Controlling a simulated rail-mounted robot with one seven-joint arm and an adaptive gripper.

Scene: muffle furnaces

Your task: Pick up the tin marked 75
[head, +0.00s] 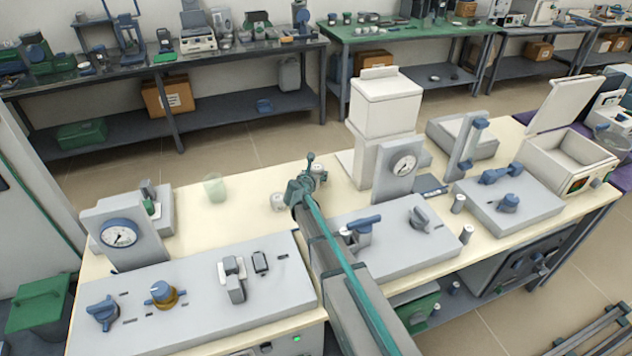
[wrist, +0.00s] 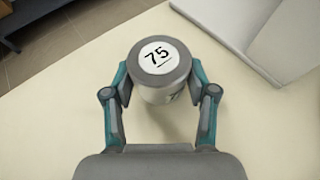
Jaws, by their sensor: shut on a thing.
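The tin marked 75 (wrist: 160,58) is a grey, round tin with a white label on its lid. In the wrist view it stands upright between the two fingers of my gripper (wrist: 160,92), which touch it on both sides. I cannot tell whether its base touches the table. In the head view my gripper (head: 308,182) is over the far part of the cream bench (head: 240,215). Small pale tins show beside it there, but their markings are too small to read.
A translucent green beaker (head: 214,187) stands to the left. Grey control panels (head: 200,300) fill the near side. The bench's far edge lies just beyond my gripper.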

